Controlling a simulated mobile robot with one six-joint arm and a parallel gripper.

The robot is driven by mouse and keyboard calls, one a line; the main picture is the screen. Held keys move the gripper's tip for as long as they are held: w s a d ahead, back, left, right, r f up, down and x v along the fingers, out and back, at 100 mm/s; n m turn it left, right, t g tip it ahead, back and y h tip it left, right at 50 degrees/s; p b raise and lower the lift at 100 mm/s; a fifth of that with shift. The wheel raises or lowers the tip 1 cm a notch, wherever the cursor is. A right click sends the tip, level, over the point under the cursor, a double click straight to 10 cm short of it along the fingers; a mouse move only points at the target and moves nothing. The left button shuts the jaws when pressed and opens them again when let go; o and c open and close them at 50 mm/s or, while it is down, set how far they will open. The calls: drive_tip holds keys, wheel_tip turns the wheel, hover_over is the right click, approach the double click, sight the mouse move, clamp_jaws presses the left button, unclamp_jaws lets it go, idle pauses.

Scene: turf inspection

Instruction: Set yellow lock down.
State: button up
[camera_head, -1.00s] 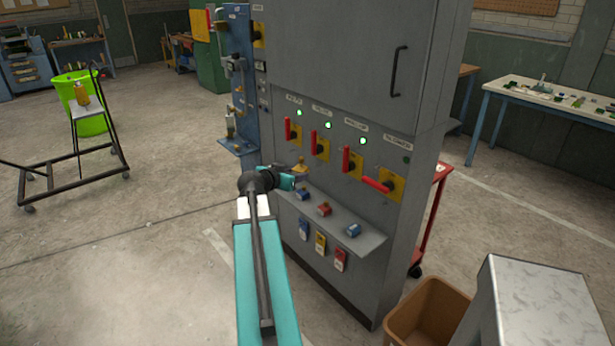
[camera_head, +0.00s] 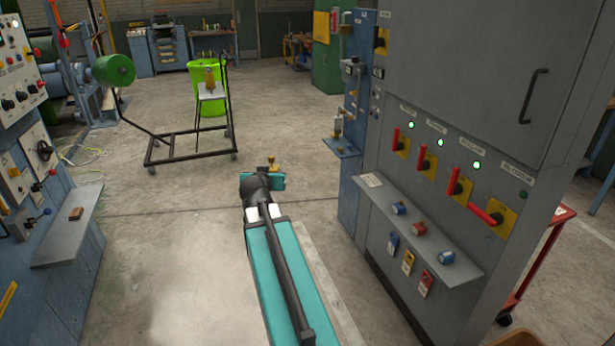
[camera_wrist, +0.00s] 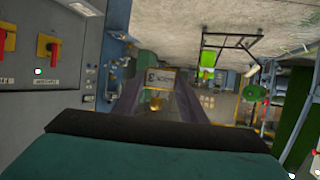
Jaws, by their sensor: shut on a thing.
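My gripper (camera_head: 277,180) is shut on the yellow lock (camera_head: 271,162), a small brass-yellow piece held in the air over the open floor. In the wrist view the yellow lock (camera_wrist: 155,103) shows between the two dark fingers. The grey cabinet's shelf (camera_head: 385,208) is to the right of my gripper and apart from it. On it stand a blue lock (camera_head: 398,208), a red lock (camera_head: 419,229) and another blue one (camera_head: 447,257). The shelf's left end holds a small pale label and is otherwise bare.
The cabinet has several red handles on yellow plates (camera_head: 423,162); the rightmost handle lies tilted, the others upright. Tags (camera_head: 408,262) hang below the shelf. A blue control console (camera_head: 60,240) stands at left. A black cart (camera_head: 190,140) and green bin (camera_head: 205,75) are behind. Floor between is clear.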

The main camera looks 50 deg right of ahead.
drive_tip(key=w+a+r+n+t+y, duration=0.1)
drive_tip(key=w+a+r+n+y, duration=0.1)
drive_tip(key=a, duration=1.3)
drive_tip(key=w+a+r+n+t+y, duration=0.2)
drive_tip(key=w+a, duration=0.5)
drive_tip(key=a, duration=0.8)
drive_tip(key=w+a+r+n+t+y, duration=0.2)
drive_tip(key=a+n+y, duration=0.4)
drive_tip(key=a, duration=0.9)
drive_tip(key=w+r, duration=0.1)
drive_tip(key=w, duration=0.1)
drive_tip(key=shift+w+a+r+y, duration=0.15)
drive_tip(key=shift+w+r+y, duration=0.15)
drive_tip(key=shift+r, duration=0.1)
drive_tip(key=shift+s, duration=0.1)
